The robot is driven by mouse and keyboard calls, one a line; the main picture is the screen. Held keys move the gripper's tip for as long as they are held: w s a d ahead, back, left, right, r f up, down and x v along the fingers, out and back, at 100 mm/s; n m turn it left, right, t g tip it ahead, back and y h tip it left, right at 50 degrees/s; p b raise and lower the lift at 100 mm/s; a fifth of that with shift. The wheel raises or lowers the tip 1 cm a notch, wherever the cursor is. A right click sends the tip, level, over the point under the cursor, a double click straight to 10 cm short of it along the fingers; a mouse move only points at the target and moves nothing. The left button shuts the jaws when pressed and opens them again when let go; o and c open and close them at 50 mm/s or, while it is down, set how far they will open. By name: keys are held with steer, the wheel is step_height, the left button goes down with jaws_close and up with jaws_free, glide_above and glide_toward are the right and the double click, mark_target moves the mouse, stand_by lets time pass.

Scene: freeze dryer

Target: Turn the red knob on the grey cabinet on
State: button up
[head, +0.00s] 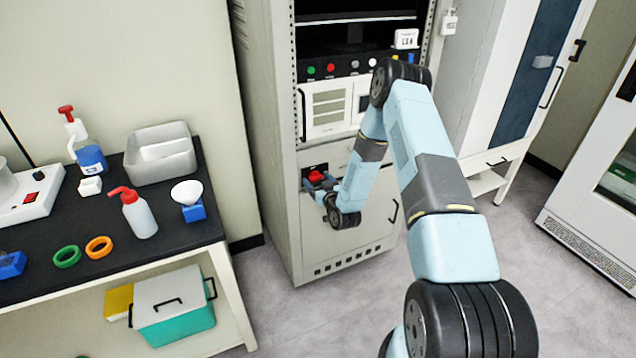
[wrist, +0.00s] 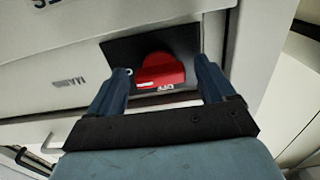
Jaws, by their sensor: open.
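The red knob (head: 316,176) sits on a dark plate on the lower front of the grey cabinet (head: 270,130). In the wrist view the red knob (wrist: 160,72) shows between the two blue fingers of my gripper (wrist: 162,80). One finger is on each side of it, with a gap visible on the right; I cannot tell whether the left finger touches it. My gripper (head: 318,187) is open at the knob in the head view, and its fingers partly cover the dark plate. Part of a white label shows below the knob, not fully readable.
A black-topped bench (head: 110,235) with bottles, a metal tray (head: 160,153) and tape rings stands left of the cabinet. A white cabinet with a dark glass door (head: 535,60) stands to the right. A black handle (head: 394,211) is on the grey cabinet's lower door.

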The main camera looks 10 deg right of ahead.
steer(key=shift+s, duration=0.1)
steer(key=v, duration=1.3)
steer(key=shift+s, duration=0.25)
steer(key=shift+w+d, duration=0.1)
steer(key=w+d+r+n+g+h, duration=0.1)
steer(key=w+r+g, duration=0.1)
steer(key=r, duration=0.8)
steer(key=w+d+r+n+g+h, duration=0.1)
steer(key=w+r+g, duration=0.15)
steer(key=r, duration=0.75)
steer(key=s+d+r+m+g+h, duration=0.1)
steer(key=s+r+g, duration=0.1)
steer(key=s+r, duration=0.45)
steer(key=s+d+r+m+g+h, duration=0.15)
steer(key=s+r, duration=0.25)
steer(key=r, duration=0.5)
steer(key=s+r+g, duration=0.1)
steer(key=s+r, duration=0.2)
steer(key=s, duration=0.6)
steer(key=s+r+m+g, duration=0.1)
steer(key=s+r, duration=0.2)
steer(key=s, duration=0.7)
steer(key=s+r+m+g, duration=0.1)
steer(key=s+r, duration=0.3)
steer(key=s, duration=0.5)
steer(key=shift+s+a+g, duration=0.2)
steer(key=shift+a+g, duration=0.05)
steer(key=shift+g, duration=0.15)
